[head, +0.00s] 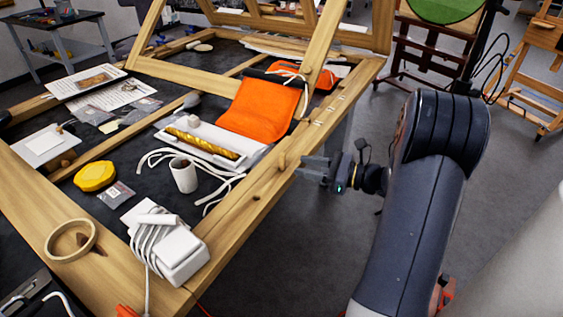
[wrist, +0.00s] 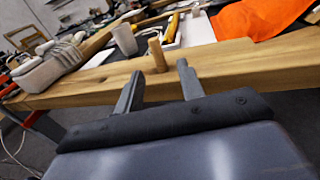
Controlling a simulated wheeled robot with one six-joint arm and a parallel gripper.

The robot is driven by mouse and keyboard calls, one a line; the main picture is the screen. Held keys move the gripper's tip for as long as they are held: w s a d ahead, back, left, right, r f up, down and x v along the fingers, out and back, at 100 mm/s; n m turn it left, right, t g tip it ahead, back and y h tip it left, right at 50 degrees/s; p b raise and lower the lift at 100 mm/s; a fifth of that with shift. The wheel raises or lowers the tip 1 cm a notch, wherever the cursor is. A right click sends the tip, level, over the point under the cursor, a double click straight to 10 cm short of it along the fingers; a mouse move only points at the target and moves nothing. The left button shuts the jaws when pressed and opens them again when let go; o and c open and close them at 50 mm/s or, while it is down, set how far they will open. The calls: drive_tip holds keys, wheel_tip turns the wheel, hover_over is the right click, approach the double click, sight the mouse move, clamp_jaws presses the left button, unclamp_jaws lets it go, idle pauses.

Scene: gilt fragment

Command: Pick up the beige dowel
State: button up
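The beige dowel (head: 282,160) is a short wooden peg standing upright on the wooden frame's near right rail. It also shows in the wrist view (wrist: 157,54), beyond the fingertips and between them as seen there. My gripper (head: 304,169) is just right of the rail in the head view, pointing toward the dowel. In the wrist view my gripper (wrist: 160,72) has its two fingers spread apart with nothing between them. The fingers look short of the dowel and not touching it.
The wooden frame (head: 229,210) surrounds a dark work surface. An orange cloth (head: 258,108), a white tray with a gold fragment (head: 203,143), a white cup (head: 184,176) and a white corded device (head: 180,250) are nearby. The rail around the dowel is mostly clear.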

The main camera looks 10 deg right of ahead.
sight(282, 163)
drive_tip(key=shift+x, duration=3.55)
drive_tip(key=shift+s+f, duration=0.1)
drive_tip(key=shift+f, duration=0.05)
drive_tip(key=shift+c, duration=0.4)
clamp_jaws()
